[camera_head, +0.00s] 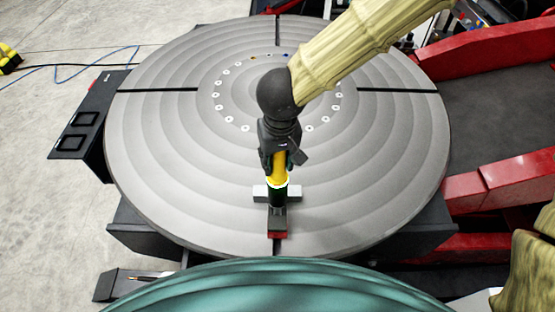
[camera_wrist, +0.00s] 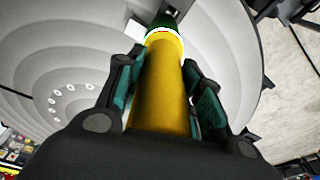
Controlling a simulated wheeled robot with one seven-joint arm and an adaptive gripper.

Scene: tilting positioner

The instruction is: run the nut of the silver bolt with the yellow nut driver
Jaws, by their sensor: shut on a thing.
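My gripper (camera_head: 281,150) is shut on the yellow nut driver (camera_head: 279,170), above the front part of the round grey table (camera_head: 170,150). In the wrist view the yellow shaft (camera_wrist: 160,95) runs between my two fingers (camera_wrist: 163,72). Its far end carries a white ring and a dark green section (camera_wrist: 165,22). In the head view this dark green end points down at a light grey block (camera_head: 260,192) on the table. The silver bolt and its nut cannot be made out; the tool covers that spot, so I cannot tell whether they touch.
A dark block with a red front (camera_head: 278,228) sits just in front of the tool at the table's edge. Dark slots cross the table top, and a ring of white-rimmed holes surrounds its middle. A red frame (camera_head: 490,50) stands at the right. The table's left side is clear.

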